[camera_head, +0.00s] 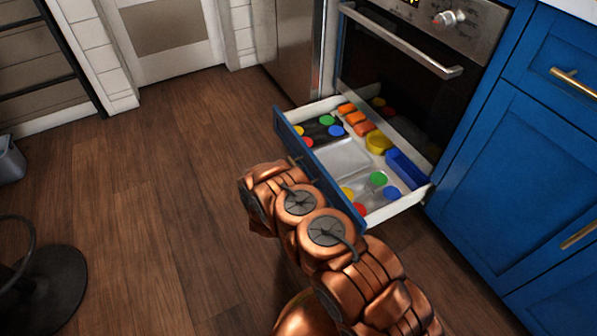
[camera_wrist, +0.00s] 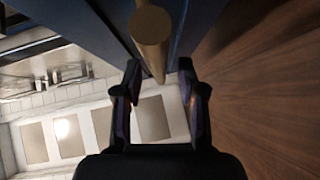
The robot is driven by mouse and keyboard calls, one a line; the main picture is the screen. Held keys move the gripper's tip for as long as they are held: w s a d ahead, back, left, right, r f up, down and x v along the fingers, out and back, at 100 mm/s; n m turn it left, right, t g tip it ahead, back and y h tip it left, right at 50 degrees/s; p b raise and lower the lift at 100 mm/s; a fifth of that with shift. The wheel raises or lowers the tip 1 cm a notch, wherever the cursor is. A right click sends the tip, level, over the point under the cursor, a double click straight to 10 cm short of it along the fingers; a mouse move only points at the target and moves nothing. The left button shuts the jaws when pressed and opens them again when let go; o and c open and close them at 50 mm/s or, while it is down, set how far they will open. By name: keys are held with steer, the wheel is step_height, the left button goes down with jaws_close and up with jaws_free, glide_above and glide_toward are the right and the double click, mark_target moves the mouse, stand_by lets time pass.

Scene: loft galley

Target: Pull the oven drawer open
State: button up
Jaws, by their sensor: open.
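The oven drawer (camera_head: 290,135) stands pulled out below the oven (camera_head: 390,80) in the head view, with its blue front panel well clear of the cabinet. Its white inside holds several colored items. In the wrist view, a round brass bar handle (camera_wrist: 152,40) runs between the two dark fingers of my gripper (camera_wrist: 159,75). The fingers are apart, with visible gaps beside the bar. In the head view, my copper arm covers part of the drawer front, and my gripper's fingers cannot be made out.
A steel oven door handle (camera_head: 400,42) is above the drawer. Blue cabinets (camera_head: 520,150) with brass pulls stand to the right. A stool base (camera_head: 45,285) and a grey bin (camera_head: 10,160) are at the left. The wooden floor (camera_head: 150,200) between is clear.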

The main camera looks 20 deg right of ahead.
steer(key=v, duration=1)
steer(key=shift+a+r, duration=0.1)
